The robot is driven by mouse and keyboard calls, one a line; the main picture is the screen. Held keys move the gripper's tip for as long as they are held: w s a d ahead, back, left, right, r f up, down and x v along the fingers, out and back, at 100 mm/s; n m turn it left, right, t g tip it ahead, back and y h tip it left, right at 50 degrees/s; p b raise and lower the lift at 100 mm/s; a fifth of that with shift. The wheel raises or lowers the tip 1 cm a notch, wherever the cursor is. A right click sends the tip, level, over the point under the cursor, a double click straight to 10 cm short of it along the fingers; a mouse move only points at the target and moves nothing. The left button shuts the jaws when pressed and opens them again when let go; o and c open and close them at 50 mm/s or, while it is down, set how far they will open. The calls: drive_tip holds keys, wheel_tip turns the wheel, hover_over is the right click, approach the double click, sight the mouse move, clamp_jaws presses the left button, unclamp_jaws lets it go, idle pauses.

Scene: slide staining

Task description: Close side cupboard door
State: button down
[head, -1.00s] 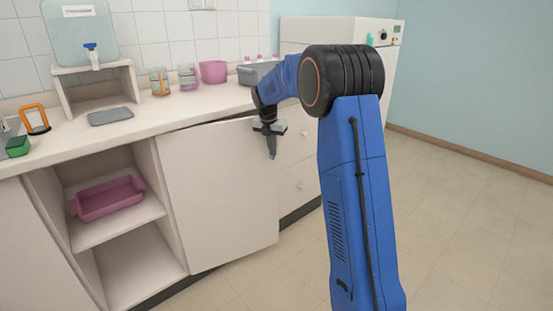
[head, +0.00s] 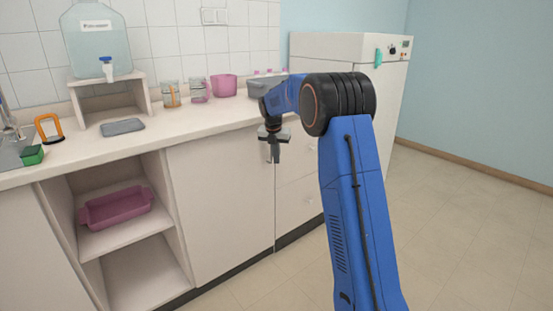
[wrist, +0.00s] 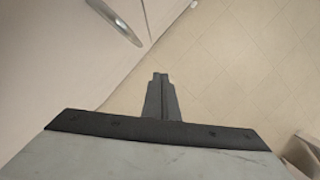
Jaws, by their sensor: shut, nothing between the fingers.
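The side cupboard door (head: 220,205) is a plain cream panel under the counter, right of the open shelves. In the head view it looks flush with the cabinet front, with no clear gap at its edges. My gripper (head: 275,158) points down in front of the door's upper right edge, its fingers together and empty. In the wrist view my gripper (wrist: 160,76) shows shut over the floor. The cream cabinet front (wrist: 60,50) fills the upper left there, with a metal handle (wrist: 118,22) near a seam. I cannot tell whether the fingers touch the door.
The open shelves hold a pink tray (head: 115,207). Drawers (head: 298,205) lie right of the door. The counter (head: 150,136) carries a grey pad, beakers, a pink pot and a grey box. The tiled floor (head: 470,230) is clear at the right.

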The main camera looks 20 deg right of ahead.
drive_tip(key=v, duration=1.7)
drive_tip(key=s+a+r+m, duration=0.2)
drive_tip(key=s+m, duration=0.1)
drive_tip(key=s, duration=0.4)
drive_tip(key=s+a+r+m, duration=0.2)
drive_tip(key=s+m, duration=0.2)
drive_tip(key=s, duration=0.3)
drive_tip(key=s+a+f+m+t+y, duration=0.1)
drive_tip(key=s+m, duration=0.3)
drive_tip(key=s, duration=0.4)
drive_tip(key=s+a+f+m, duration=0.1)
drive_tip(key=s+a+m, duration=0.15)
drive_tip(key=s, duration=0.55)
drive_tip(key=s+a+f+m, duration=0.1)
drive_tip(key=s+f+m, duration=0.6)
drive_tip(key=s, duration=0.6)
drive_tip(key=s+a+f+m+t, duration=0.1)
drive_tip(key=s+a+f+m, duration=0.1)
drive_tip(key=s+f+m, duration=0.5)
drive_tip(key=s+f, duration=0.1)
drive_tip(key=s, duration=0.5)
drive_tip(key=shift+m+t+y, duration=0.3)
drive_tip(key=shift+m+y, duration=0.05)
drive_tip(key=shift+y, duration=0.05)
